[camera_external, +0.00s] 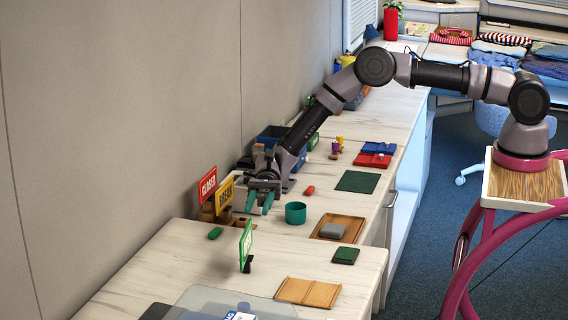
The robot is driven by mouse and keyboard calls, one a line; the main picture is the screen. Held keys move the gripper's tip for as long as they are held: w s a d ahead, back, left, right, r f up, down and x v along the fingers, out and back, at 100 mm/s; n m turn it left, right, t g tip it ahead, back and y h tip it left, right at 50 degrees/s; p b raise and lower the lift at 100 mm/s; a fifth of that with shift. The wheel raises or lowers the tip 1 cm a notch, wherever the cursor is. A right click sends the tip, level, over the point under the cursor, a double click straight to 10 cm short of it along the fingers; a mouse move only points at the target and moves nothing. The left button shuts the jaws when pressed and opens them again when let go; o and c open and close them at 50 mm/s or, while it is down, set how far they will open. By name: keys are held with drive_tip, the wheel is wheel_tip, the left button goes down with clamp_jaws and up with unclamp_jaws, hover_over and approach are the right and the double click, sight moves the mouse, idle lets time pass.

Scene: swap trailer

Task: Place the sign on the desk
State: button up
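A red sign reading CLOSED (208,184) and a yellow sign reading BREAK (225,194) stand upright in a wooden holder (207,213) by the wall. A green-edged sign (246,242) stands on a small black base on the nearer desk (175,265). Which sign the task means cannot be told. My gripper (260,207) points down toward the counter just right of the yellow sign. Its teal fingers are apart, with nothing visible between them. Whether they touch anything cannot be told.
A teal cup (295,213) stands right of my gripper, with a red item (309,190) behind it. A wooden tray (353,226) holds a grey block (332,231). The wall bounds the left side.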

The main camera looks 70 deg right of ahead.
drive_tip(key=s+d+r+n+t+h, duration=0.1)
drive_tip(key=s+d+r+n+h, duration=0.3)
drive_tip(key=r, duration=0.6)
drive_tip(key=s+d+r+n+h, duration=0.1)
drive_tip(key=s+d+r+h, duration=0.1)
drive_tip(key=s+d+r, duration=0.5)
drive_tip(key=s+d+r+n+t+h, duration=0.1)
drive_tip(key=d+r+n+h, duration=0.2)
drive_tip(key=r, duration=0.9)
drive_tip(key=s+d+r+n+t+h, duration=0.2)
drive_tip(key=s+d+r+t+h, duration=0.1)
drive_tip(key=s+d, duration=0.7)
drive_tip(key=s+d+r+n+t+h, duration=0.1)
drive_tip(key=s+d+r+t+h, duration=0.2)
drive_tip(key=s+d, duration=0.8)
drive_tip(key=s+r+t, duration=0.1)
drive_tip(key=s+r, duration=0.1)
drive_tip(key=s, duration=0.3)
drive_tip(key=shift+s+d+n+t, duration=0.25)
drive_tip(key=shift+s+n+t, duration=0.05)
drive_tip(key=shift+n+t, duration=0.1)
drive_tip(key=shift+o, duration=0.4)
drive_tip(key=shift+s+d+h, duration=0.2)
drive_tip(key=shift+s+h, duration=0.1)
